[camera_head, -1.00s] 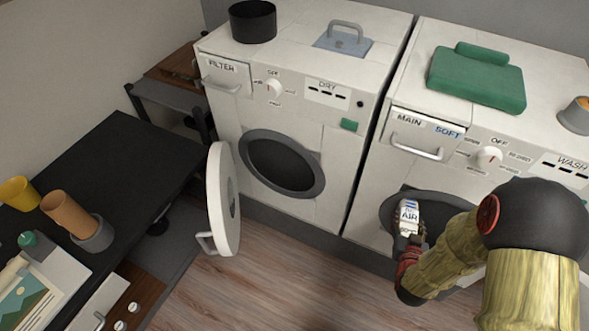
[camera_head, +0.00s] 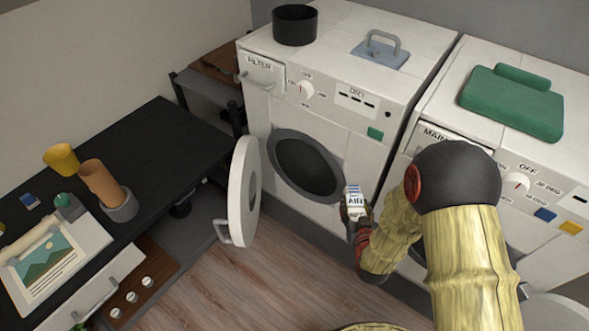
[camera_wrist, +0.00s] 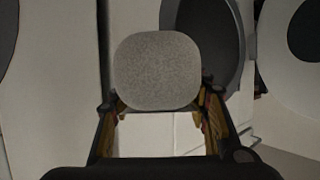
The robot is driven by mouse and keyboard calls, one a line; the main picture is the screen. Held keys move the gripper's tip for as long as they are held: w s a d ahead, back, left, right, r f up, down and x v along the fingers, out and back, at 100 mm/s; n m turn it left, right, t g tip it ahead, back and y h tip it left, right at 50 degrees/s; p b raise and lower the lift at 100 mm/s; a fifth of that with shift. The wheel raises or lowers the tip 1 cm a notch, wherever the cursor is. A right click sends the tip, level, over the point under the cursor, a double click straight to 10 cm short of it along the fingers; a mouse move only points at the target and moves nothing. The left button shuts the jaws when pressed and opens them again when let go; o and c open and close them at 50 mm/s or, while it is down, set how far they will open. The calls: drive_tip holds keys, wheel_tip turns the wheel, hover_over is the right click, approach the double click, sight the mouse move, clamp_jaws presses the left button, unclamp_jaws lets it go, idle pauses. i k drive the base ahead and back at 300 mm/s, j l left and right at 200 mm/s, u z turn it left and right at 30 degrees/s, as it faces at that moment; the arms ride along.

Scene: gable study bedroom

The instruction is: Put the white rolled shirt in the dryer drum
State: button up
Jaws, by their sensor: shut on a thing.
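The dryer (camera_head: 330,110) stands at the middle. Its round drum opening (camera_head: 303,167) is dark inside and has a grey rim. The dryer door (camera_head: 243,190) is swung open to the left. In the head view the bundle appears just right of and below the opening, outside it. The gap between them is hard to judge.
The washer (camera_head: 440,130) stands right of the dryer, with a folded green towel (camera_head: 512,105) on top. A black pot (camera_head: 295,25) and a blue lid-like piece with a handle (camera_head: 380,54) are on the dryer. A black desk (camera_head: 150,150) is at left. Wood floor is clear.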

sight(319, 174)
drive_tip(key=i+l+u, duration=0.1)
drive_tip(key=u, duration=0.3)
drive_tip(key=i+l+u, duration=0.1)
drive_tip(key=l+u, duration=0.55)
drive_tip(key=u, duration=0.15)
drive_tip(key=l+u, duration=0.25)
drive_tip(key=u, duration=0.2)
drive_tip(key=l+u, duration=0.4)
drive_tip(key=j, duration=0.1)
